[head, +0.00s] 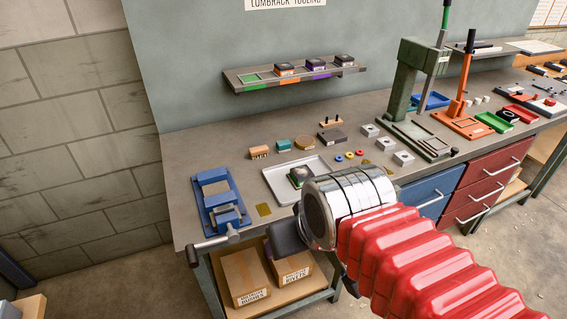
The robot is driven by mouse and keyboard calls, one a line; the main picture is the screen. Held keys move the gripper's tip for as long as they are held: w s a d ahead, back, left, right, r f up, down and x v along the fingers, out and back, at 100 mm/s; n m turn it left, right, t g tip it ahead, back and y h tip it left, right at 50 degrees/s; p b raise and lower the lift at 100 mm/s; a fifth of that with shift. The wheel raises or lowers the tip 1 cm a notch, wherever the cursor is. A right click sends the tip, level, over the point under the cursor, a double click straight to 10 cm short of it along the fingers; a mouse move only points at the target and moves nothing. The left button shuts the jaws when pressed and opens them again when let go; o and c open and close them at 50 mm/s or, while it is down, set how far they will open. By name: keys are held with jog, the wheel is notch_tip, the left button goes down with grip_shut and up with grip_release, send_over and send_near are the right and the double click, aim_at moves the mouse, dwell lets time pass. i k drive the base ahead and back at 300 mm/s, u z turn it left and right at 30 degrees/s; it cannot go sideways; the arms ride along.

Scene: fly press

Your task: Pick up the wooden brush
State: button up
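A small orange-brown block with a darker lower edge, which looks like the wooden brush (259,152), lies on the grey workbench (180,165) behind the white tray. It is small in view, so its bristles are hard to make out. My arm reaches in from the lower right. My gripper (288,238) is a dark shape at the arm's end, near the bench's front edge. It is in front of the brush and apart from it. Its fingers are mostly hidden, so its opening does not show.
A white tray (273,184) holds a dark and green piece (298,176). A blue vise (217,200) is at the left. A teal block (284,145) and a round brown tin (305,142) sit right of the brush. A green press (404,95) stands further right.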

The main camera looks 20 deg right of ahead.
aim_at(259, 151)
jog(key=k, duration=0.65)
jog(key=z, duration=0.4)
jog(key=i, duration=1.55)
jog(key=u, duration=0.5)
